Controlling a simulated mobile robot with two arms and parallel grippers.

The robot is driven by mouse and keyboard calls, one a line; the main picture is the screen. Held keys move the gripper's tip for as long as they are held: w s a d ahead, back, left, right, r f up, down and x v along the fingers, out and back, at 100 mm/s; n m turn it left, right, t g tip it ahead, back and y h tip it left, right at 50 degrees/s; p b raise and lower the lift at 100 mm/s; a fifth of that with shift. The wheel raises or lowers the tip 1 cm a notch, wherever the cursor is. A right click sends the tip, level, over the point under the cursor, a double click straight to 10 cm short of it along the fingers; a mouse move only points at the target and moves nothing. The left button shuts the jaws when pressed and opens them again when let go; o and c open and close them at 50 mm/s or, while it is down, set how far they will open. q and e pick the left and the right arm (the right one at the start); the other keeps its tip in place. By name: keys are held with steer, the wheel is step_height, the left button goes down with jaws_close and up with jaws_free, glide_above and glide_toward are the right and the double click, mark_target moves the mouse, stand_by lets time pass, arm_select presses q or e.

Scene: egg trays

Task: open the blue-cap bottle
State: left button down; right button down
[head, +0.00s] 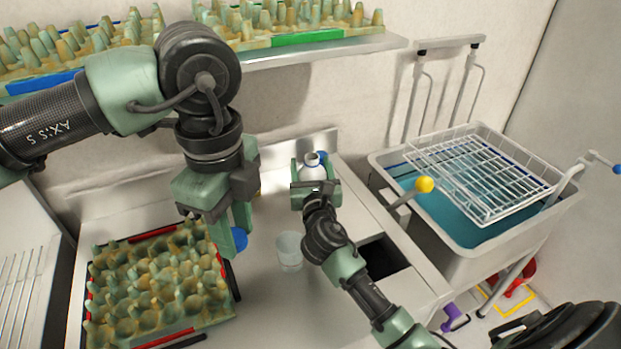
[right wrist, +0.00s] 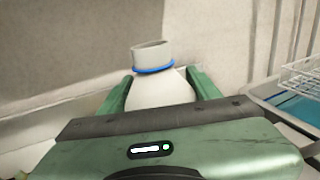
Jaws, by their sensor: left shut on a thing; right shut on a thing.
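The white bottle (head: 312,171) stands upright at the back of the counter. In the right wrist view the bottle (right wrist: 162,90) has a bare pale neck with a blue ring and no cap on it. My right gripper (head: 315,178) is shut on the bottle body, with one green finger on each side; its fingers also show in the right wrist view (right wrist: 160,92). My left gripper (head: 233,238) points down, left of the bottle, and is shut on the blue cap (head: 241,239). The fingers partly hide the cap, which is apart from the bottle.
A clear cup (head: 289,250) stands between the grippers. An egg tray (head: 190,333) with red edges lies at left. A dark opening (head: 385,270) is in the counter at right. A grey basin (head: 455,232) with a wire rack stands beyond. A shelf (head: 340,46) holds egg trays above.

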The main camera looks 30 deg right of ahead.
steer(key=shift+f+b, duration=0.3)
steer(key=shift+f, duration=1.45)
steer(key=shift+c, duration=1.8)
jaws_free()
